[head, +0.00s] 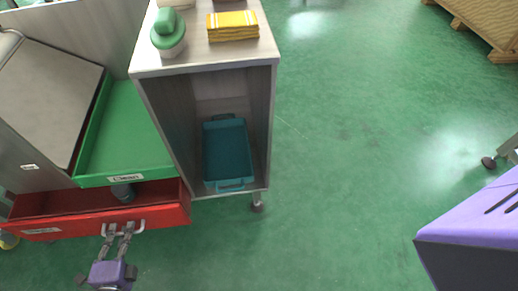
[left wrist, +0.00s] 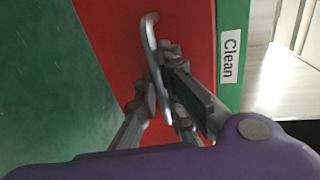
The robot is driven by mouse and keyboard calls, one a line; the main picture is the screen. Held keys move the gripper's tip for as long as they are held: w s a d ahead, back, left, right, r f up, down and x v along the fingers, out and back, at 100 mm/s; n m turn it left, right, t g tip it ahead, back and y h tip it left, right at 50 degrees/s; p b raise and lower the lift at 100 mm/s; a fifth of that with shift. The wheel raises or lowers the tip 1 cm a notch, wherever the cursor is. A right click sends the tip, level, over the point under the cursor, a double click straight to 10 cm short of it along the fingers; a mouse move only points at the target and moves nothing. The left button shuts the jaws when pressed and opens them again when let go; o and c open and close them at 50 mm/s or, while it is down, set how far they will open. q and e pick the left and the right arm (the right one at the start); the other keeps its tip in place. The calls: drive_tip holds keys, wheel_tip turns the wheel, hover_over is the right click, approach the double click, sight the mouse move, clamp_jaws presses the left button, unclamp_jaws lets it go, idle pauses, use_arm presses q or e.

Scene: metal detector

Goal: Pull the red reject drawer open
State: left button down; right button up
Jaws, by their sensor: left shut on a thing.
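The red reject drawer (head: 165,213) is at the lower left in the head view, below a green tray labelled "Clean" (head: 128,135). The drawer stands partly out, and a dark object (head: 122,192) lies inside it. Its metal handle (head: 139,225) is on the front face. My left gripper (head: 118,229) is shut on this handle. In the left wrist view the fingers close around the handle (left wrist: 150,40) against the red front (left wrist: 112,30). My right gripper is not in view.
A grey cart (head: 272,120) stands right of the drawer, with a teal bin (head: 228,150) on its shelf. A green-lidded container (head: 168,33) and yellow cloths (head: 232,26) are on top.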

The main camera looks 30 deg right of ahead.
use_arm(q)
drive_tip(key=f+p+v, duration=0.3)
drive_tip(key=f+v, duration=0.1)
drive_tip(key=v, duration=1.8)
drive_tip(key=shift+s, duration=0.45)
drive_tip(key=c, duration=2.1)
unclamp_jaws()
drive_tip(key=shift+a+f, duration=0.15)
drive_tip(key=shift+f, duration=0.05)
drive_tip(key=v, duration=1.2)
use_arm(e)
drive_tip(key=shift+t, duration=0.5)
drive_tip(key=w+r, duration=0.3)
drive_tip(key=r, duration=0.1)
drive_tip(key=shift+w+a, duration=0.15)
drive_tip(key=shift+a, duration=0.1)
